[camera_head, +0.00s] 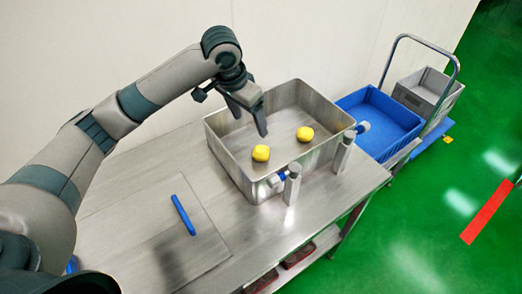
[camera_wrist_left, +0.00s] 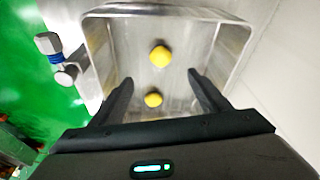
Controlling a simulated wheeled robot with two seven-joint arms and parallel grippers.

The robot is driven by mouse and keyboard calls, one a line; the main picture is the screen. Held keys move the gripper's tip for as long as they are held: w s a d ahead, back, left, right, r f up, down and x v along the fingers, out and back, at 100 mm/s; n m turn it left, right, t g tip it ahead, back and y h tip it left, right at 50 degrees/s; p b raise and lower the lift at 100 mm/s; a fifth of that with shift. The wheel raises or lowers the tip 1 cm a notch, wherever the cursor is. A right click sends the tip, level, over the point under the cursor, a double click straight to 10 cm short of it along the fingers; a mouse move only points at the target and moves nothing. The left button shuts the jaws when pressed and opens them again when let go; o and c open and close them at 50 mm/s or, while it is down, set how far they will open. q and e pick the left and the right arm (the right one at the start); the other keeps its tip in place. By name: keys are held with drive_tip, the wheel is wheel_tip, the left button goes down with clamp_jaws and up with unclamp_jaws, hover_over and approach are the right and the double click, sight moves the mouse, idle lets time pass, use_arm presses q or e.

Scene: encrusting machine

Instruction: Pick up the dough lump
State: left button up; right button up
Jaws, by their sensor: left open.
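Two yellow dough lumps lie apart on the floor of a metal bin. The nearer lump (camera_head: 261,153) is by the bin's front left wall, and the other lump (camera_head: 305,134) is to its right. My left gripper (camera_head: 250,122) is open and empty, pointing down over the left part of the metal bin (camera_head: 222,148). In the left wrist view, one lump (camera_wrist_left: 153,100) shows between the open fingers (camera_wrist_left: 158,88) and the other lump (camera_wrist_left: 160,56) lies beyond the fingertips. My right gripper is not in view.
The bin stands on a steel table (camera_head: 240,225) with taps (camera_head: 292,184) at its front. A blue-handled tool (camera_head: 183,215) lies on the board at left. A blue crate (camera_head: 385,120) and a grey crate (camera_head: 428,88) stand at right. The back wall is close behind.

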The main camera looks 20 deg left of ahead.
use_arm(q)
drive_tip(key=p, duration=0.3)
approach(260, 150)
drive_tip(key=x, duration=0.5)
drive_tip(key=shift+d+f, duration=0.1)
drive_tip(key=shift+f, duration=0.1)
drive_tip(key=shift+f, duration=0.25)
drive_tip(key=shift+p+x, duration=0.9)
drive_tip(key=shift+x, duration=1.35)
drive_tip(key=shift+w, duration=0.1)
drive_tip(key=c, duration=1.2)
